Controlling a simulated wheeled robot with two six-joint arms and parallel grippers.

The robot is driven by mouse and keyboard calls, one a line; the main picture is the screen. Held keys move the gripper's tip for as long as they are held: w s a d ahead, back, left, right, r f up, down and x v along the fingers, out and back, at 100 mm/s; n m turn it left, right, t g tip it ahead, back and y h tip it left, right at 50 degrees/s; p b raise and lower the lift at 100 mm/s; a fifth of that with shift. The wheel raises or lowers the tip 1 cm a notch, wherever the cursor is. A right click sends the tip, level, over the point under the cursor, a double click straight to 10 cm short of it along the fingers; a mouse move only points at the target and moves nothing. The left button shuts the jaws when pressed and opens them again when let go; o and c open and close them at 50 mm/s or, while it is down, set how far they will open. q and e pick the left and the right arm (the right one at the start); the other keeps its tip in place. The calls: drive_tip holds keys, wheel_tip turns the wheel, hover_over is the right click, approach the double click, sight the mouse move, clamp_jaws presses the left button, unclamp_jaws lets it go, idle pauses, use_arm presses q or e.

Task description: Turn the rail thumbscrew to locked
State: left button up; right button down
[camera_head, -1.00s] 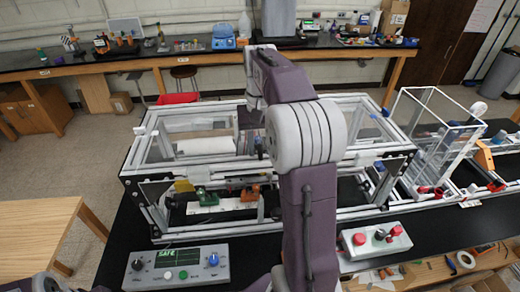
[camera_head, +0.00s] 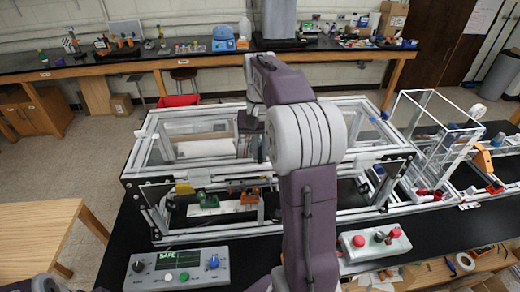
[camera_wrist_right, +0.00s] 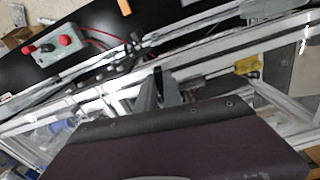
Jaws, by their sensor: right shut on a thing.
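The aluminium extrusion frame (camera_head: 150,150) stands on the black bench in the head view. My right gripper (camera_head: 260,152) reaches down to its front upper rail, near the middle. In the right wrist view the dark fingers (camera_wrist_right: 167,88) are close together at the rail (camera_wrist_right: 210,67). The gripper is shut on a small part there, at the place of the rail thumbscrew. The thumbscrew itself is hidden by the fingers, so its turn position cannot be read. My left gripper is not in view.
A control box (camera_head: 177,266) with a SAFE display stands at the front left. A grey box with red buttons (camera_head: 375,241) is at the front right. Green (camera_head: 205,199) and orange (camera_head: 250,195) blocks sit inside the frame. A wire-edged open stand (camera_head: 440,130) is to the right.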

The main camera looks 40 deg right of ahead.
drive_tip(key=m+p, duration=0.2)
drive_tip(key=m, duration=0.1)
drive_tip(key=shift+r+m, duration=0.15)
drive_tip(key=shift+m, duration=0.15)
drive_tip(key=m+p, duration=0.2)
drive_tip(key=m, duration=0.2)
drive_tip(key=shift+m, duration=0.3)
drive_tip(key=m+p, duration=0.1)
drive_tip(key=m, duration=0.3)
drive_tip(key=shift+p, duration=0.35)
drive_tip(key=shift+m+p, duration=0.55)
drive_tip(key=shift+m, duration=1.55)
drive_tip(key=c, duration=1.5)
unclamp_jaws()
drive_tip(key=shift+d, duration=0.1)
